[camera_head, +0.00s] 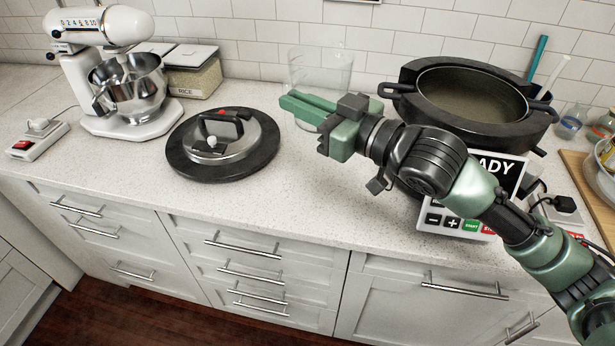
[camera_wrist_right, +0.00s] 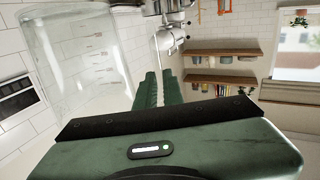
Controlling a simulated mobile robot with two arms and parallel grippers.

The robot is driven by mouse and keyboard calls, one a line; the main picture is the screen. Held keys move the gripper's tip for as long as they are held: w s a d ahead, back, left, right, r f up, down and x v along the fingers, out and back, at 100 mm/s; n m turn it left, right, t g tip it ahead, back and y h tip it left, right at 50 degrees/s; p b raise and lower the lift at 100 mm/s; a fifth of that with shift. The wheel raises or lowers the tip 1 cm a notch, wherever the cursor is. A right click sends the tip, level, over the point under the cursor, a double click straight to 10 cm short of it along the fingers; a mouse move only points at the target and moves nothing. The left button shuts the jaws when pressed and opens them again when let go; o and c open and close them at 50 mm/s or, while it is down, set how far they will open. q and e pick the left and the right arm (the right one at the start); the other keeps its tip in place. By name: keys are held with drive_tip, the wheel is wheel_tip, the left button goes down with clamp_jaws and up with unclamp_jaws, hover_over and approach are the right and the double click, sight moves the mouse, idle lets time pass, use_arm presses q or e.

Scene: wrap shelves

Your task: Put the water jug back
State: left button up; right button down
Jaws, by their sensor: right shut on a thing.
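The water jug (camera_head: 320,68) is a clear, see-through vessel at the back of the counter, left of the big black pot. It is upright in the head view, and its lower part is partly hidden behind my right gripper. My right gripper (camera_head: 302,106) is green and shut on the jug, with its fingers reaching left across the jug's lower front. In the right wrist view the jug (camera_wrist_right: 75,60) fills the upper left, beside the green fingers (camera_wrist_right: 160,90). The exact grip point is unclear, and I cannot tell whether the jug touches the counter. My left gripper is not in view.
A black pot cooker (camera_head: 480,98) with a display stands right of the jug. A round lid (camera_head: 221,142) lies on the counter to the left. Behind it are a rice container (camera_head: 193,78) and a stand mixer (camera_head: 125,75). The counter front between lid and cooker is clear.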

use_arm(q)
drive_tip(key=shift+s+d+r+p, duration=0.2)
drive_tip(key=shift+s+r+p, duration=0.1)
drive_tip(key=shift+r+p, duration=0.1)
use_arm(e)
wheel_tip(320, 180, down, 18)
drive_tip(key=shift+s+r, duration=0.15)
drive_tip(key=shift+r, duration=0.1)
drive_tip(key=shift+f, duration=0.2)
drive_tip(key=c, duration=1.5)
unclamp_jaws()
drive_tip(key=shift+c, duration=0.2)
